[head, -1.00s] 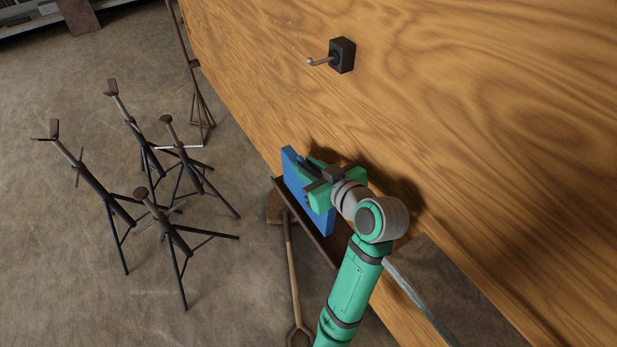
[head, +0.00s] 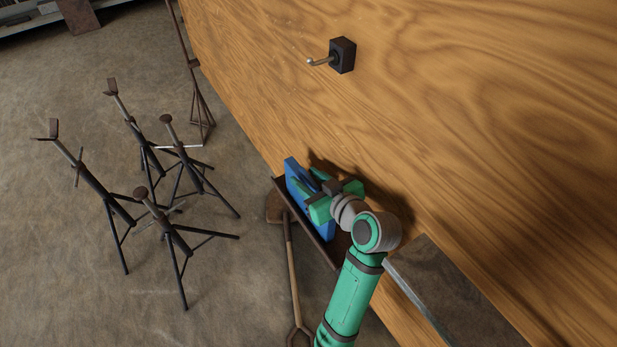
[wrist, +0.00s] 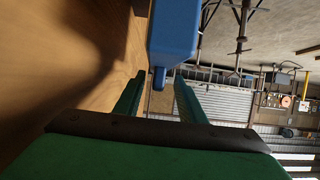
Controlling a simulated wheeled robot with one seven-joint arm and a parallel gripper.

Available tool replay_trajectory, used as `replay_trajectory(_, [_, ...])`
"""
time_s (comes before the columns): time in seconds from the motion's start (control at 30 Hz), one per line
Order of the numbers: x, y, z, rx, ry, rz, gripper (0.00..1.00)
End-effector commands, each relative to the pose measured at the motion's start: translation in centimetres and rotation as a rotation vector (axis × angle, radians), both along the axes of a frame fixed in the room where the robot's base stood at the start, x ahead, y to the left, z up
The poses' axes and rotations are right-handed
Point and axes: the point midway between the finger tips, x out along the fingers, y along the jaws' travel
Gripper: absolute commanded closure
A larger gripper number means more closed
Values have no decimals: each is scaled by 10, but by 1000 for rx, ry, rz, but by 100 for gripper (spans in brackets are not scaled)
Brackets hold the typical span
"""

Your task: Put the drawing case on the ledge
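The blue drawing case (head: 322,228) stands on edge at the narrow dark brown ledge (head: 278,185) along the wooden wall. It appears to sit within the ledge; its lower edge is partly hidden. My gripper (head: 318,196) is beside the case, on its near right side, and covers part of it. In the wrist view the case (wrist: 174,30) is at the top, with a small blue tab pointing towards my gripper (wrist: 157,90). The two green fingers are spread, with gaps on both sides of the tab.
A black block with a metal hook (head: 342,55) is on the wall above. A grey metal slab (head: 455,290) juts out right of my arm. A shovel (head: 292,265) leans below the ledge. Several support stands (head: 165,225) are on the floor at left.

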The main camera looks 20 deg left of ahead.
Motion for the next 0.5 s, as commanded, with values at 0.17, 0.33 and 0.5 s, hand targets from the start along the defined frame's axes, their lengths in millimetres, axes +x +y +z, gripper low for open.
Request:
replay_trajectory(0.17, [2, -5, 0, 0, 0, -9, 58])
replay_trajectory(0.33, [2, -5, 2, 0, -1, -7, 58])
replay_trajectory(0.5, [-7, -13, 8, 1, -2, -6, 58])
